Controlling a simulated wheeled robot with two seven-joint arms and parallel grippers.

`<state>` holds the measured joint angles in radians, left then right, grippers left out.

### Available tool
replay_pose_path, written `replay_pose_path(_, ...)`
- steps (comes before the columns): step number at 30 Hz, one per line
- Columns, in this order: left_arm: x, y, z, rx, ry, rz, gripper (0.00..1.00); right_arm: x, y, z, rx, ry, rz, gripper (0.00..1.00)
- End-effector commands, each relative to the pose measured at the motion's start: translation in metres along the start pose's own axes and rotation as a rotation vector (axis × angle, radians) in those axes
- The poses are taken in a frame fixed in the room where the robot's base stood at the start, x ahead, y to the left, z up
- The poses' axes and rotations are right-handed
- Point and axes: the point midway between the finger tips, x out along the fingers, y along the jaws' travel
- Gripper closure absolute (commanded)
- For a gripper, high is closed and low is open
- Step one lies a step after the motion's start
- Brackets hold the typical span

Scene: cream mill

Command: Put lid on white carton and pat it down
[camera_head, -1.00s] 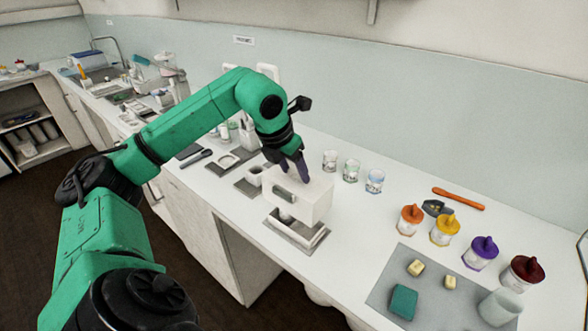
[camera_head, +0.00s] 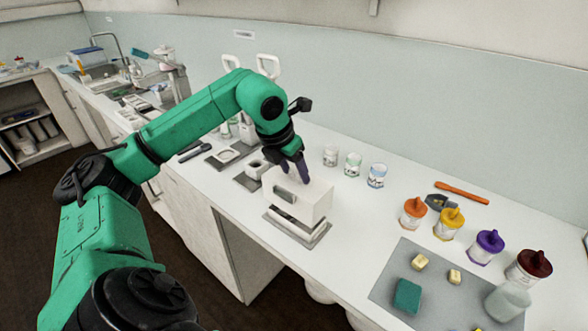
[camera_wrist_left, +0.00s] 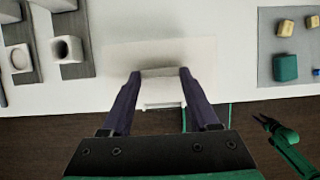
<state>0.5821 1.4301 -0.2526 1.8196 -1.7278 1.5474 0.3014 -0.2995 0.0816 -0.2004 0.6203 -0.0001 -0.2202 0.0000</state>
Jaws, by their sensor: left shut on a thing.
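A white box-shaped piece (camera_head: 312,207) with a grey patch on its front is under my left gripper (camera_head: 302,172) in the head view. It appears to be the lid. A low white part (camera_head: 290,222), apparently the carton, shows beneath it on a grey mat (camera_head: 311,243). Whether the two touch, I cannot tell. My left gripper points down, its purple fingers shut on the top of the white piece. The left wrist view shows the fingers (camera_wrist_left: 159,75) either side of a pale block. A green arm end, apparently mine, shows small at that view's right.
Three small cups (camera_head: 353,164) stand behind the carton. Several jars with coloured lids (camera_head: 450,219) and an orange stick (camera_head: 461,192) are to the right. A grey mat (camera_head: 389,280) there holds a green block (camera_head: 407,296) and yellow cubes. The counter's front edge is close.

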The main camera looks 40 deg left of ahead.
Motion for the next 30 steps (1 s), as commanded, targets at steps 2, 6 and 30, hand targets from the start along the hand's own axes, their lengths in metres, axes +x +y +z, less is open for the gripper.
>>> replay_pose_path(2,0.004,0.0,-0.002,0.0,0.0,0.0,1.0,0.004,0.0,0.0,0.0,0.0,0.0,0.5)
replay_pose_path(6,0.003,0.0,-0.001,0.0,0.0,0.0,1.0,0.003,0.0,0.0,0.001,0.0,0.001,0.5)
replay_pose_path(30,0.022,0.001,-0.009,0.0,0.0,0.0,1.0,0.022,-0.001,0.002,0.001,0.0,-0.001,0.5)
